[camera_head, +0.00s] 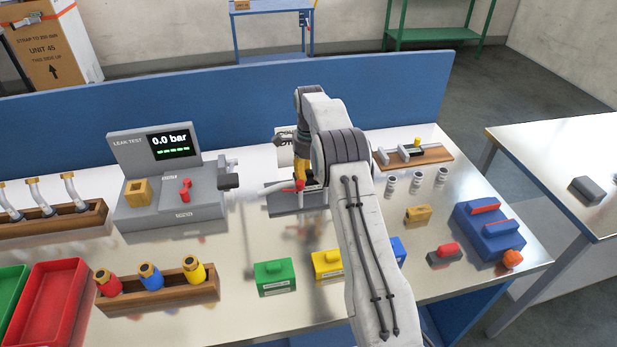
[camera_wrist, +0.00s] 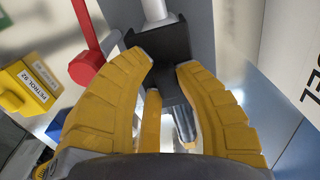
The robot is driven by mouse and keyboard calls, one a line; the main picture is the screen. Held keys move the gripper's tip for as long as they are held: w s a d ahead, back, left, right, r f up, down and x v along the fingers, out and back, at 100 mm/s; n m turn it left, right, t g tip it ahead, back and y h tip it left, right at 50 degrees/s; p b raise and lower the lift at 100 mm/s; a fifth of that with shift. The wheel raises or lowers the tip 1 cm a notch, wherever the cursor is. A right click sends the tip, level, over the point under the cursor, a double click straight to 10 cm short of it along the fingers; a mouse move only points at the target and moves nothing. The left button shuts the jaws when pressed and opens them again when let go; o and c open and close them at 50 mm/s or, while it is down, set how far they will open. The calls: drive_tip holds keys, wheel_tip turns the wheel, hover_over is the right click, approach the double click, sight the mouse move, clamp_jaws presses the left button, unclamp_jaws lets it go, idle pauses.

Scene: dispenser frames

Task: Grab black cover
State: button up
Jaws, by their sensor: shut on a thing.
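The black cover (camera_wrist: 158,45) is a dark block below a white cylinder in the wrist view. My gripper (camera_wrist: 165,64) has its yellow fingers closed on the cover from both sides. In the head view my gripper (camera_head: 300,172) reaches down to the grey stand behind the middle of the bench, where my arm and fingers mostly hide the cover. A red round knob with a lever (camera_wrist: 86,66) is close to the left finger.
The grey leak test unit (camera_head: 196,215) stands to the left, showing 0.0 bar. Green (camera_head: 273,280) and yellow (camera_head: 327,268) boxes are in front. A rack of colored nozzles (camera_head: 160,300) is front left. White cylinders (camera_head: 415,183) and a blue block (camera_head: 488,230) are right.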

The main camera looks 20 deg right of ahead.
drive_tip(key=shift+s+f, duration=0.2)
clamp_jaws()
